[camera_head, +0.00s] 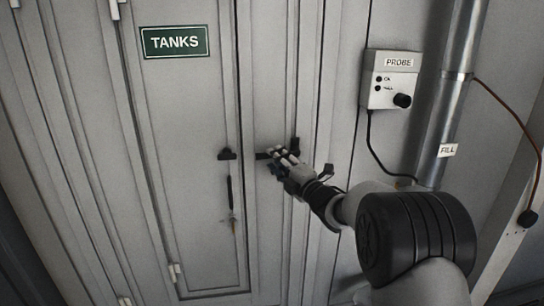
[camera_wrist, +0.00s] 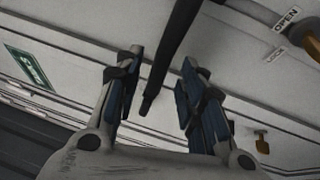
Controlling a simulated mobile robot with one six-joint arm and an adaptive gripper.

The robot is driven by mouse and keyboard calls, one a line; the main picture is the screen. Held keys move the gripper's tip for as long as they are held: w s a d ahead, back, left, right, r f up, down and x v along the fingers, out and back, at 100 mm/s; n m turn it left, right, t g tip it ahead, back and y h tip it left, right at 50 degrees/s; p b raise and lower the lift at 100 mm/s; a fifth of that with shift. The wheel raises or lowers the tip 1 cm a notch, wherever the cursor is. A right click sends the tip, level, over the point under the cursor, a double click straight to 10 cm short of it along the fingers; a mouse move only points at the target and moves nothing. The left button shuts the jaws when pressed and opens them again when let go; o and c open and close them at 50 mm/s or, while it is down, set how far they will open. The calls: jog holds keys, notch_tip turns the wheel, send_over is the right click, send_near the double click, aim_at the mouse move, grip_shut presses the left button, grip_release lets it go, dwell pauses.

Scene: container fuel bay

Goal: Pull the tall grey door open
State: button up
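The tall grey door (camera_head: 185,110) stands shut in the head view, with a green TANKS sign (camera_head: 174,41) near its top. The sign also shows at the left of the wrist view (camera_wrist: 27,66). A dark handle (camera_head: 263,155) is to the right of the door's panel, partly hidden by my gripper (camera_head: 288,158). In the wrist view my gripper (camera_wrist: 160,65) is open, and the dark bar of the handle (camera_wrist: 172,50) passes between its fingers. Gaps show on both sides of the bar, so neither finger appears to touch it.
A PROBE box (camera_head: 391,79) with a black knob and hanging cable is on the wall to the right. A metal pipe (camera_head: 450,95) with a FILL label runs beside it. A black catch (camera_head: 227,154) and a hanging dark rod (camera_head: 230,190) are left of my gripper.

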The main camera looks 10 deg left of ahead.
jog(key=shift+x, duration=1.7)
jog(key=shift+c, duration=0.4)
grip_shut()
